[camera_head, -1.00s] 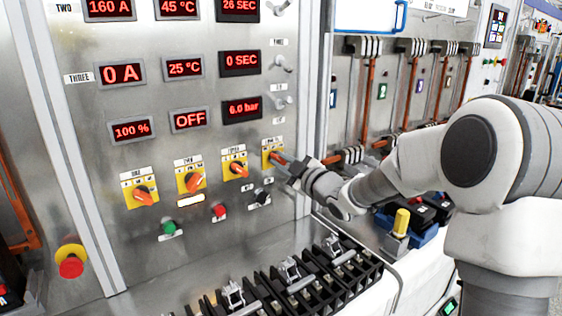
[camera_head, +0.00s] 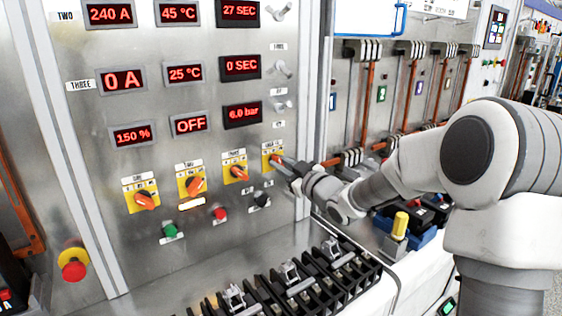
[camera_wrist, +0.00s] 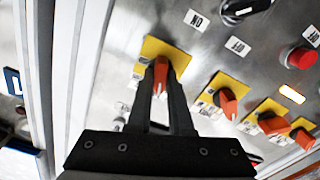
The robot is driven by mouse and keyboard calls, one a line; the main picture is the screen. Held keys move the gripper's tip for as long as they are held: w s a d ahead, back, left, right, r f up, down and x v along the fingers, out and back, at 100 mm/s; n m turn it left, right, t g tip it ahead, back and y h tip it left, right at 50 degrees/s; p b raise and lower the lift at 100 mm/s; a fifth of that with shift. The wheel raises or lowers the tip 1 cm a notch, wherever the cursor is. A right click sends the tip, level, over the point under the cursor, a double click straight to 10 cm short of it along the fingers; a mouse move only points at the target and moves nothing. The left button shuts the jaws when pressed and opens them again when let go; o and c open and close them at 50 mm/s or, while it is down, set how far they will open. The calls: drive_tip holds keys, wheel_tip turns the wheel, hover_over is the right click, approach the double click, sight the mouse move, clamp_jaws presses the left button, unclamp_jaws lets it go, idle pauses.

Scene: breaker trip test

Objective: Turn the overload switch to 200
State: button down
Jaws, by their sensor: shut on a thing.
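The rightmost rotary switch has an orange knob (camera_wrist: 160,74) on a yellow plate (camera_wrist: 152,47). Its label is too small to read, so I cannot tell its name for sure. My gripper (camera_wrist: 162,72) is shut on this knob, one finger on each side. In the head view my gripper (camera_head: 282,166) reaches the panel from the right and hides most of the knob; part of the yellow plate (camera_head: 266,152) shows. A red display (camera_head: 133,135) at the panel's lower left reads 150 %. I see no display reading 200 %.
Several like orange switches, such as this one (camera_head: 236,173), stand to the left. Green (camera_head: 170,230), red (camera_head: 219,213) and black (camera_head: 262,199) controls sit below. A red emergency button (camera_head: 73,270) is lower left. Black terminal blocks (camera_head: 300,290) lie in front.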

drive_tip(key=m+p, duration=0.1)
drive_tip(key=m, duration=0.2)
drive_tip(key=shift+r+m+p, duration=0.1)
drive_tip(key=shift+m+p, duration=0.25)
drive_tip(key=shift+m, duration=0.05)
drive_tip(key=m+p, duration=0.2)
drive_tip(key=m, duration=0.1)
drive_tip(key=shift+d+m, duration=0.1)
drive_tip(key=shift+m, duration=0.2)
drive_tip(key=m+p, duration=0.2)
drive_tip(key=m, duration=0.3)
drive_tip(key=shift+p, duration=0.35)
drive_tip(key=shift+f+m, duration=0.2)
drive_tip(key=shift+m, duration=0.1)
drive_tip(key=c, duration=0.8)
unclamp_jaws()
drive_tip(key=v, duration=1.7)
drive_tip(key=shift+s+d+b, duration=0.1)
drive_tip(key=shift+d+b, duration=0.15)
drive_tip(key=shift+b, duration=0.05)
